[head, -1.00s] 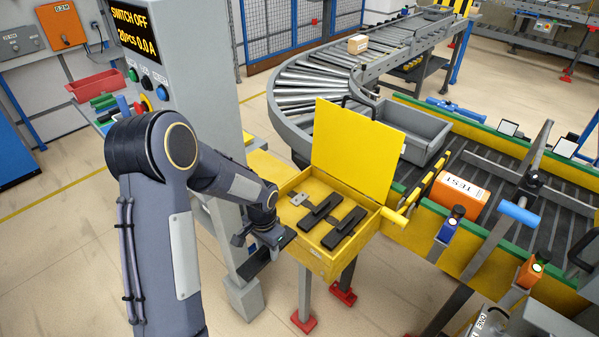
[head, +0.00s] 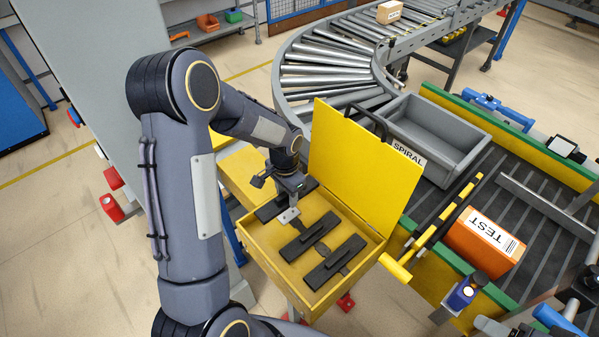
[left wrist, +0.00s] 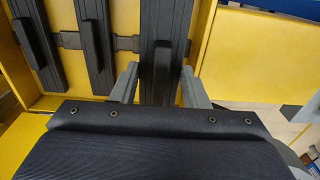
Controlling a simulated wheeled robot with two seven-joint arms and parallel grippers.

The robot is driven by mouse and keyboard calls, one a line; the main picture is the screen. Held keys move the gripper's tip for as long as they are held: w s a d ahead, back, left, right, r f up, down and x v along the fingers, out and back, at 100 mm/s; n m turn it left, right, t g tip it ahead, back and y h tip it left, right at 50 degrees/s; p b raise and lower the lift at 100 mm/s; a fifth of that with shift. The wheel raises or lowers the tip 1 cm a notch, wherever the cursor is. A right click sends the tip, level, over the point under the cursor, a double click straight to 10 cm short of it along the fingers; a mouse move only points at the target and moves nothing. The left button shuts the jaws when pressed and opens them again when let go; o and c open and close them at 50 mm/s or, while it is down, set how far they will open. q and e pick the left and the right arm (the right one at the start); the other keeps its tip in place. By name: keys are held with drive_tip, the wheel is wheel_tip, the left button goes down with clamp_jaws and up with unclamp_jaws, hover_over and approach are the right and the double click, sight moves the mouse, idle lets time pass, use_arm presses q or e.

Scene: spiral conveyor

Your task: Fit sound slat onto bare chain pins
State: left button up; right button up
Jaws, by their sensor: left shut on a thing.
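My left gripper (head: 287,200) is shut on the rib of a dark slat (head: 268,210) in the left part of the yellow box (head: 262,262). In the left wrist view both grey fingers (left wrist: 160,85) flank the rib of this slat (left wrist: 178,25). Two more dark slats, a middle one (head: 300,247) and a right one (head: 328,270), lie parallel to it, joined by dark chain links (left wrist: 72,40). The held slat looks larger in the left wrist view; whether it touches or sits on the pins cannot be told. The pins are hidden. My right gripper is not in view.
The box's raised yellow lid (head: 362,158) stands right behind the slats. A grey cabinet (head: 95,70) stands at left, beyond my arm.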

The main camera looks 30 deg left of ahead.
use_arm(q)
drive_tip(key=shift+w, duration=0.2)
drive_tip(key=shift+s, duration=0.1)
drive_tip(key=shift+f+b, duration=0.35)
drive_tip(key=shift+b, duration=0.15)
drive_tip(key=b, duration=0.4)
hover_over(288, 216)
wheel_tip(288, 216, down, 5)
drive_tip(key=shift+a, duration=0.1)
drive_tip(key=shift+f, duration=1.1)
idle(1.1)
